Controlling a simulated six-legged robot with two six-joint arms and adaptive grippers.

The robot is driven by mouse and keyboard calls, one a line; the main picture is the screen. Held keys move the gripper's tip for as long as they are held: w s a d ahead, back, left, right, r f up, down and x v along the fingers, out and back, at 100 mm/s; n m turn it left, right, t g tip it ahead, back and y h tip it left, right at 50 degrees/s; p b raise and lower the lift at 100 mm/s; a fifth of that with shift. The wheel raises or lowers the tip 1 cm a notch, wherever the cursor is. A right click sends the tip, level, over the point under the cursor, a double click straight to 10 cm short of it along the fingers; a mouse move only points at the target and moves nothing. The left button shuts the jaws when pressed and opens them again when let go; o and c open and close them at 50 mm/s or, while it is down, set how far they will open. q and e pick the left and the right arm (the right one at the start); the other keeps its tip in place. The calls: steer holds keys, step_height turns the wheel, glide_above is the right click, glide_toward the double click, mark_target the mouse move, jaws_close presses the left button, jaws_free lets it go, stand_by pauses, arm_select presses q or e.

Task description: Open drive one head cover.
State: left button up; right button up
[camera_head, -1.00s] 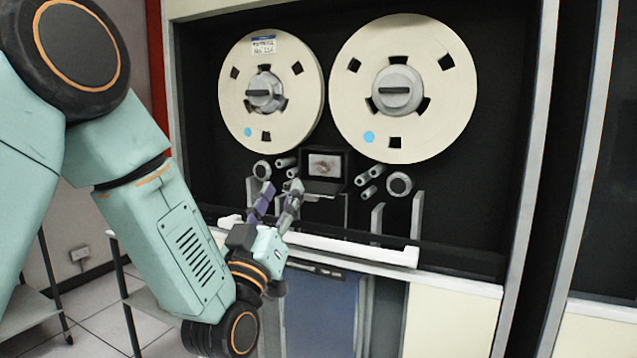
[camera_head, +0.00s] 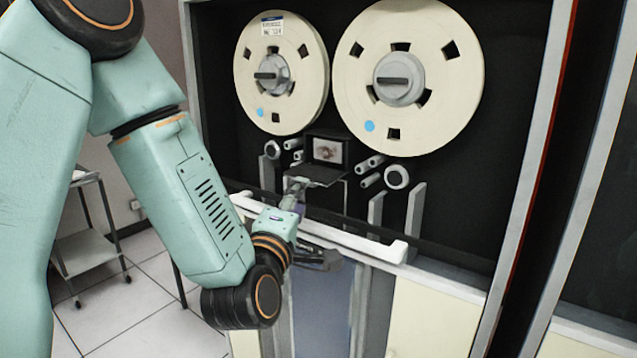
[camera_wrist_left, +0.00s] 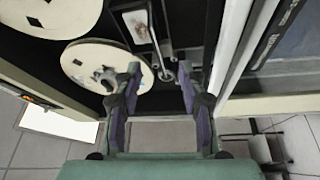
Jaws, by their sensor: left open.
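The drive's head unit (camera_head: 328,150) is a small dark box with a pale picture-like face, set between and below the two reels. A dark flap-like plate (camera_head: 322,175) juts out from its lower edge, and the pale face shows uncovered. My left gripper (camera_head: 295,187) is just below and left of this plate; whether it touches cannot be told. In the left wrist view its two purple-lined fingers (camera_wrist_left: 160,70) stand apart with nothing between them, and the pale face of the head unit (camera_wrist_left: 138,27) lies beyond the fingertips. My right gripper is not in view.
Two cream tape reels (camera_head: 283,75) and (camera_head: 408,75) sit above. Rollers (camera_head: 397,177) and upright grey plates (camera_head: 416,208) flank the head unit. A white rail (camera_head: 370,243) crosses the front below. A cart (camera_head: 90,245) stands at the left on the tiled floor.

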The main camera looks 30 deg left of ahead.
mark_target(310, 184)
arm_select(q)
steer(key=w, duration=0.2)
steer(key=w+a+n+p, duration=0.1)
steer(key=w, duration=0.1)
steer(key=w+a+n, duration=0.1)
steer(key=w, duration=0.2)
steer(key=shift+p, duration=0.35)
steer(key=shift+w+a, duration=0.1)
steer(key=shift+a, duration=0.1)
steer(key=shift+a, duration=0.1)
steer(key=shift+w, duration=0.2)
steer(key=c, duration=0.4)
steer(key=shift+s+f, duration=0.1)
steer(key=shift+s, duration=0.05)
jaws_close()
